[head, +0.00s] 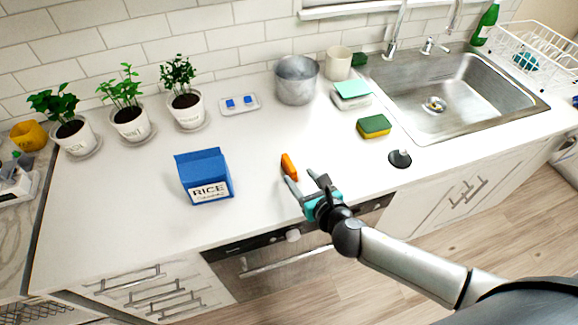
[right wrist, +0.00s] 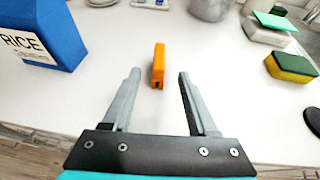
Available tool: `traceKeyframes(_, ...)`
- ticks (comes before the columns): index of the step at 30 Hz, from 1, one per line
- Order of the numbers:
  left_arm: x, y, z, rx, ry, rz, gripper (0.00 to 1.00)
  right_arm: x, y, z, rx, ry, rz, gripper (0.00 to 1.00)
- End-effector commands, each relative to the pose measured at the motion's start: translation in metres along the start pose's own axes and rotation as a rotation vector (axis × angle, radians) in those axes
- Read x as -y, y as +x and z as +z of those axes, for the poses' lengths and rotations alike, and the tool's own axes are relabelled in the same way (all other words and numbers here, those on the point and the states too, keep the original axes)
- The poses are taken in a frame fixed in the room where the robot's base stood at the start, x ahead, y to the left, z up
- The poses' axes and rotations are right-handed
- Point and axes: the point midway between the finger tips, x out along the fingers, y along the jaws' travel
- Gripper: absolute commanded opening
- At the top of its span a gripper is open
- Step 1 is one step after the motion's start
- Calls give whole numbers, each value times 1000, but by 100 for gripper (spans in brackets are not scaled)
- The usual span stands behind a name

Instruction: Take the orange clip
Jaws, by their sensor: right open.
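The orange clip (head: 289,167) lies on the white counter in the head view, to the right of the blue rice box. In the right wrist view the orange clip (right wrist: 158,66) shows ahead of the fingertips, between their lines and nearer the left finger. My right gripper (head: 306,178) is open and empty, low over the counter just in front of the clip. Its two grey fingers (right wrist: 158,76) are spread apart in the right wrist view. The clip seems apart from both fingers. My left gripper is not in view.
A blue rice box (head: 204,177) stands left of the clip. A green and yellow sponge (head: 374,126) and a dark round stopper (head: 399,159) lie to the right. A metal pot (head: 296,82) and potted plants stand behind. The counter around the clip is clear.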

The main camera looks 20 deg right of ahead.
Motion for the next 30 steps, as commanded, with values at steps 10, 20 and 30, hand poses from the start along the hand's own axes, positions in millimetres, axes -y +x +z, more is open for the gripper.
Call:
traceKeyframes(10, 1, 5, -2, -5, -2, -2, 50, -1, 31, 0, 0, 2, 2, 59)
traceKeyframes(20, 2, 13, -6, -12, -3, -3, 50, -1, 67, -1, 1, 3, -1, 59)
traceKeyframes(30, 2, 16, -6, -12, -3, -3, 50, -1, 82, 0, -1, 1, 1, 59)
